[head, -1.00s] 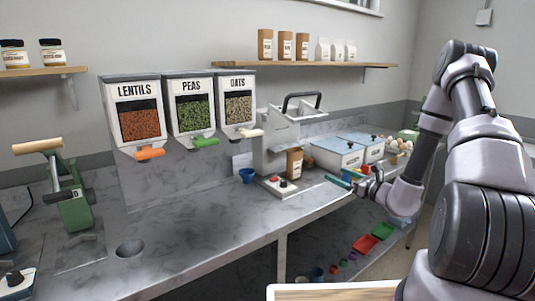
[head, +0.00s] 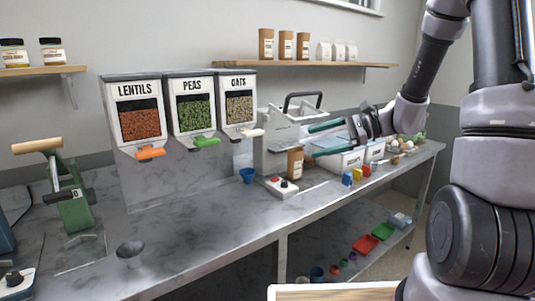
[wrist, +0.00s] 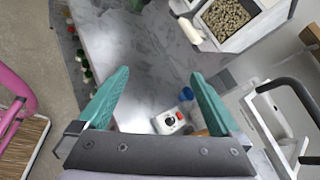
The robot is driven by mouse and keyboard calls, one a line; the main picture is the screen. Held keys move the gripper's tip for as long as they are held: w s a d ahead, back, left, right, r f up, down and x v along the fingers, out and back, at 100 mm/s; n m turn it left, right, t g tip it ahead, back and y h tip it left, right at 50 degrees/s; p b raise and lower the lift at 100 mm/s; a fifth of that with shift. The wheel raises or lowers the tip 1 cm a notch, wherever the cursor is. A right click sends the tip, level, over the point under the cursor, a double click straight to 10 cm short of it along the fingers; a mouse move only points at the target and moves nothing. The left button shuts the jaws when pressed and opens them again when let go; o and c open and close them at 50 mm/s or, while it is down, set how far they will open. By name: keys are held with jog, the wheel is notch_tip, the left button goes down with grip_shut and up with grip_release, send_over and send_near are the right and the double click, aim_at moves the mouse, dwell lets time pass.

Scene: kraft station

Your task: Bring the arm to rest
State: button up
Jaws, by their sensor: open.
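My gripper (head: 312,141) is in the air at the right of the head view, in front of the white bins and the grey-white machine. Its two teal fingers point left and are apart, with nothing between them. The wrist view also shows the open gripper (wrist: 157,73), with the worktop below. My arm (head: 428,70) rises from the gripper toward the top right, and its upper part leaves the picture.
A worktop (head: 210,230) runs below the lentils, peas and oats dispensers (head: 195,110). A blue cup (head: 247,175), a switch box (head: 283,186) and a brown package (head: 295,163) stand near the machine (head: 290,130). Small coloured items (head: 357,175) are by the white bins (head: 345,160).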

jog(key=s+d+r+n+t+h, duration=0.2)
jog(key=s+d+r+n+h, duration=0.3)
jog(key=s+r+h, duration=0.1)
jog(key=s+d+r+n+t+h, duration=0.2)
jog(key=s+d+r+n+h, duration=0.2)
jog(key=s+r, duration=0.4)
jog(key=s+d+h, duration=0.1)
jog(key=s, duration=0.2)
jog(key=shift+s+n+t+h, duration=0.15)
jog(key=shift+n+t+h, duration=0.15)
jog(key=shift+n+h, duration=0.1)
jog(key=shift+c, duration=0.3)
